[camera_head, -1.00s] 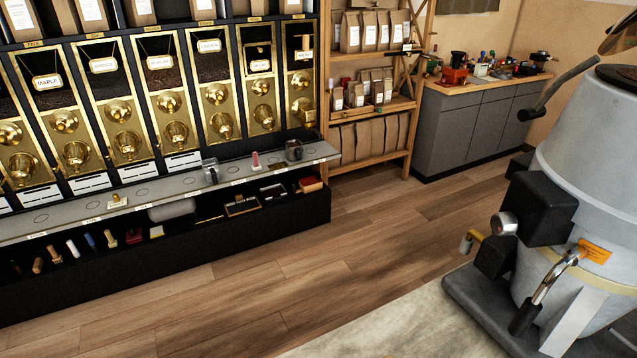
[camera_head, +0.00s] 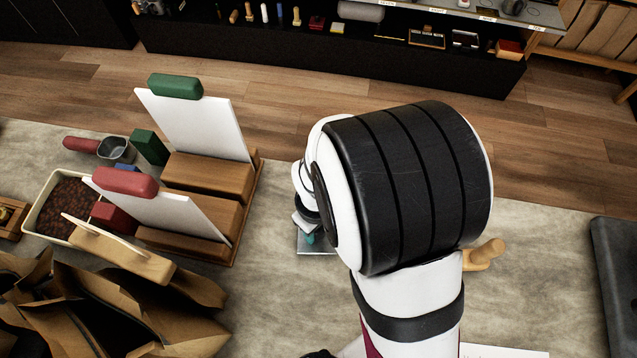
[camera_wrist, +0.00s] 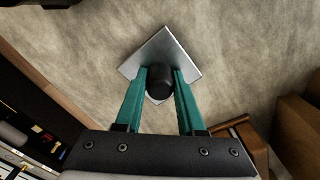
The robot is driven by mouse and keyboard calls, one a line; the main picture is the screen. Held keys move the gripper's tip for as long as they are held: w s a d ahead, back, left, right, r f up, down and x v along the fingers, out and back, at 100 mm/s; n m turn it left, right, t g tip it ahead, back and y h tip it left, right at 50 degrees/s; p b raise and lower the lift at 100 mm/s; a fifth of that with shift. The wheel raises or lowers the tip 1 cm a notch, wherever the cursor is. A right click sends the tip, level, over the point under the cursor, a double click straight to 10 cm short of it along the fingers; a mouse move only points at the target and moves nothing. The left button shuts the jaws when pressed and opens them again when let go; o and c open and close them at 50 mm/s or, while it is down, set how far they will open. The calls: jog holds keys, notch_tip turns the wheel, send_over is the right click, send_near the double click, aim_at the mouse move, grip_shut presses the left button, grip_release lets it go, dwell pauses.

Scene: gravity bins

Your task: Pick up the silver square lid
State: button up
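The silver square lid (camera_wrist: 172,50) shows in the wrist view as a flat metal plate with a round black knob (camera_wrist: 160,82) in its middle. My gripper (camera_wrist: 161,72) reaches down over it, with one teal finger on each side of the knob. I see no clear gap between fingers and knob, so it looks shut on it. In the head view the lid (camera_head: 318,246) shows only partly, at or close above the pale worktop, left of my arm. The rest is hidden by my wrist.
A wooden stand (camera_head: 237,218) with white boards clipped in green and red is left of the lid. Paper bags (camera_head: 70,310) are at front left, and a tray of beans (camera_head: 65,200) is behind them. A wooden handle (camera_head: 487,254) is right of my arm.

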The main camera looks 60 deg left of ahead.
grip_shut()
jog(key=shift+r, duration=0.15)
jog(key=shift+r, duration=3.35)
